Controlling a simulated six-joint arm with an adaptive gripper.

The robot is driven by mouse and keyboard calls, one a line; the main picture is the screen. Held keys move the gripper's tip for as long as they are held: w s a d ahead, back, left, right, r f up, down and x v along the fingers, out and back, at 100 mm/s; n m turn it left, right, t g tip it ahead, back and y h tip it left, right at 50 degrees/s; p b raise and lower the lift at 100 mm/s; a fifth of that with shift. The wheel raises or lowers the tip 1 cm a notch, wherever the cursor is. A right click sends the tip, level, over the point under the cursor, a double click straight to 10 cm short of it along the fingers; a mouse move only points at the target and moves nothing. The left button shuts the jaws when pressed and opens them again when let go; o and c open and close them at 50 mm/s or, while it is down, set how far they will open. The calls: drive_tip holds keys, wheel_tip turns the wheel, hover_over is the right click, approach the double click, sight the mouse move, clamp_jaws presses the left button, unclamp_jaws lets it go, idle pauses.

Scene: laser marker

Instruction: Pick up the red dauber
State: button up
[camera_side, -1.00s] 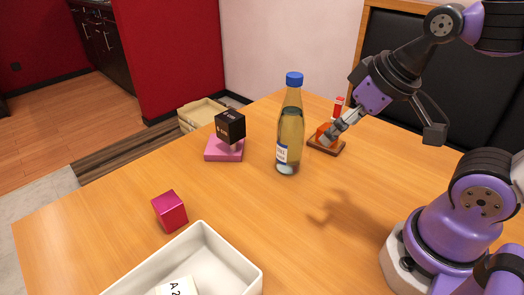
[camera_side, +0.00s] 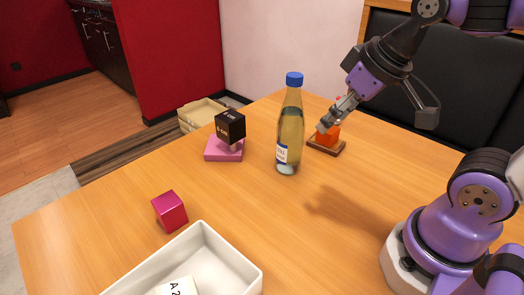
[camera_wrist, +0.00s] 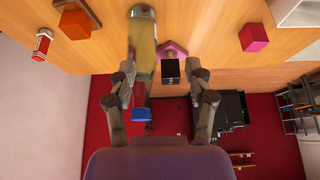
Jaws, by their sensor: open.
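The red dauber appears to be the small red-and-white cylinder (camera_wrist: 43,43) at the upper left of the wrist view. In the side view only its red top (camera_side: 338,98) shows, mostly hidden behind my gripper. My gripper (camera_side: 323,127) is open and empty. It is tilted down to the left, in front of an orange block (camera_side: 329,138) on a brown base (camera_side: 337,151). In the wrist view my two fingers (camera_wrist: 163,90) are spread apart, and the dauber is well left of them.
A tall bottle with a blue cap (camera_side: 289,130) stands left of my gripper; the wrist view shows it between the fingers (camera_wrist: 142,55). A black cube (camera_side: 230,124) is above a pink pad (camera_side: 223,151). A magenta cube (camera_side: 170,211) and white tray (camera_side: 228,257) are nearer.

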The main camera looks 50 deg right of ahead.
drive_tip(key=w+d+g, duration=0.1)
drive_tip(key=w+d, duration=0.5)
drive_tip(key=d, duration=0.5)
drive_tip(key=w+d, duration=0.5)
drive_tip(key=d, duration=0.6)
drive_tip(key=d+f+n, duration=0.1)
drive_tip(key=d+f, duration=0.3)
drive_tip(key=d, duration=0.4)
drive_tip(key=shift+y, duration=0.3)
drive_tip(key=x, duration=1)
drive_tip(key=shift+s+d+f, duration=0.2)
drive_tip(key=shift+s+f, duration=0.1)
clamp_jaws()
